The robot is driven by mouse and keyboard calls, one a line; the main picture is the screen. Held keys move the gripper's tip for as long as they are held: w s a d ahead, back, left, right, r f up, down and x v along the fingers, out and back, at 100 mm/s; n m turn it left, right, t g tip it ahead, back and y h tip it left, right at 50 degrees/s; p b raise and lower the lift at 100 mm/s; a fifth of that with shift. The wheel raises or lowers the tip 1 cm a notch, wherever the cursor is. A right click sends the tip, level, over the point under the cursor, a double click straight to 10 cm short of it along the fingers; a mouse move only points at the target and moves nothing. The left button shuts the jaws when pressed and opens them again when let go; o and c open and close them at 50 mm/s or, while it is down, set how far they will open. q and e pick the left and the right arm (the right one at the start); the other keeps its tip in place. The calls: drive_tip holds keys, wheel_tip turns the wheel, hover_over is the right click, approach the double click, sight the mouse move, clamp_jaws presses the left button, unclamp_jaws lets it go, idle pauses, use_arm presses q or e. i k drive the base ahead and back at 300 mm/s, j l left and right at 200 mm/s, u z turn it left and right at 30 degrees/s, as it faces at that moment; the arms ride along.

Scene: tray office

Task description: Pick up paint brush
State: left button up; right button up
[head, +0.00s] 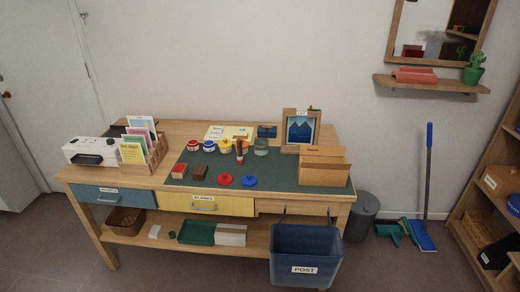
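I cannot clearly make out the paint brush. A slim upright brown-and-red item (239,151) stands on the green mat (285,176) among the jars; it is too small to tell whether it is the brush. A greenish glass jar (261,147) stands just right of it, its contents unclear. Neither of my grippers is in view.
The mat lies on a wooden desk (185,130) with drawers. A card rack (158,153), white machine (90,151), picture frame (300,130) and wooden box (323,167) stand on it. A blue POST bin (306,252) hangs in front. The floor at front left is clear.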

sight(239, 142)
drive_tip(key=i+j+z, duration=0.1)
drive_tip(key=i+z, duration=0.15)
drive_tip(key=i, duration=0.7)
